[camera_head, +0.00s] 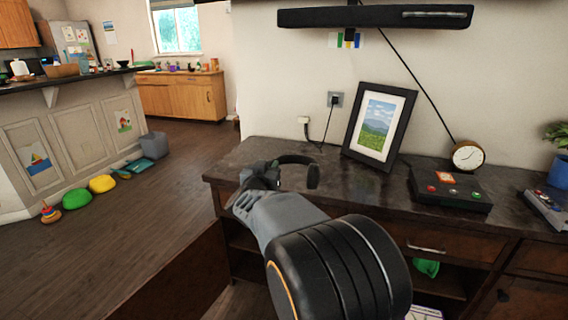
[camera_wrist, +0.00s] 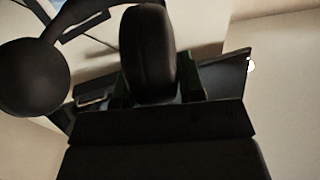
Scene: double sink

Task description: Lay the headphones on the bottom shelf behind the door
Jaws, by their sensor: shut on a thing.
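The black headphones (camera_head: 313,176) are in my gripper (camera_head: 264,174), over the left end of the dark cabinet top. Whether they touch the top I cannot tell. In the wrist view one ear cup (camera_wrist: 148,50) stands at the jaws (camera_wrist: 152,98), which are shut on the headphones; the other ear cup (camera_wrist: 32,78) hangs free to the left. The open brown door (camera_head: 185,275) stands out at the cabinet's left front. Behind it, open shelves (camera_head: 243,262) show partly below the top; my arm hides much of them.
A green item (camera_head: 427,267) lies in a compartment right of my arm. The wooden floor (camera_head: 115,235) at left is mostly clear.

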